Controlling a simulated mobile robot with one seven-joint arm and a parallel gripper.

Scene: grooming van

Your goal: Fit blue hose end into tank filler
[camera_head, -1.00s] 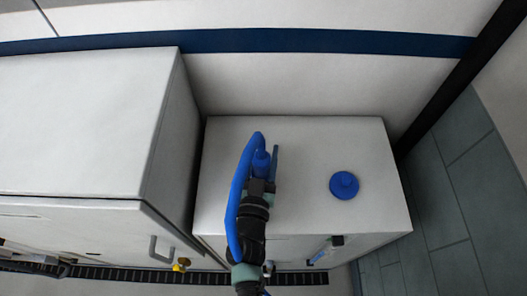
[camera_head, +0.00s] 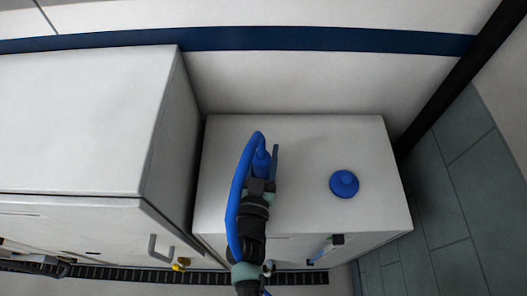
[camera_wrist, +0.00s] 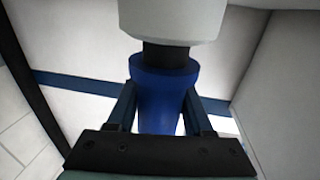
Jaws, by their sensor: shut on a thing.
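My gripper (camera_head: 267,168) is shut on the blue hose end (camera_head: 262,162), above the white cabinet top. In the wrist view the blue hose end (camera_wrist: 163,95) sits between both fingers. A dark collar (camera_wrist: 166,56) and a pale cylinder (camera_wrist: 170,18) line up with it there; I cannot tell whether they belong to the hose. The blue hose (camera_head: 236,200) arcs up from my arm's left side to the hose end. A round blue fitting with a raised centre (camera_head: 344,184) stands on the cabinet top to the right, apart from my gripper. I cannot tell whether it is the tank filler.
The white cabinet (camera_head: 310,145) has clear room around the blue fitting. A taller white cabinet (camera_head: 80,125) stands close on the left, and the wall with a blue stripe (camera_head: 320,40) is behind. A small blue-and-white item (camera_head: 322,250) is at the cabinet's front.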

